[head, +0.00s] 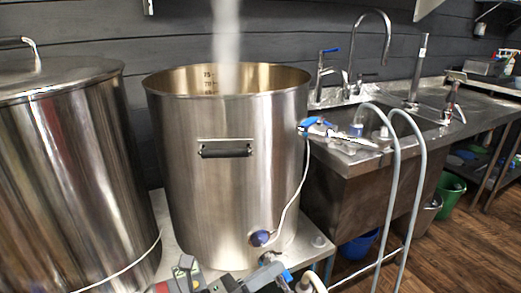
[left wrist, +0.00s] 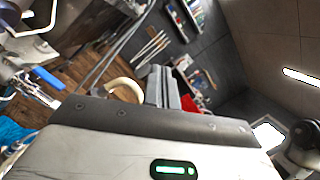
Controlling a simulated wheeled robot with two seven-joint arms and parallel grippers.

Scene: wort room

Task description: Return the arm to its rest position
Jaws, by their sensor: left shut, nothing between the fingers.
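My left gripper (head: 187,270) shows at the bottom edge of the head view, low in front of the open steel kettle, with its arm mostly cut off by the frame. The gripper's pale body with a green light fills the bottom of that view. My right gripper is not in view.
The open steel kettle (head: 225,185) steams on a low metal stand. A lidded steel vessel (head: 60,180) stands left. A steel sink (head: 350,165) and grey hoses (head: 420,165) are right. A blue-handled valve (head: 262,238) sits low on the kettle. Wooden floor (head: 465,235) is open at right.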

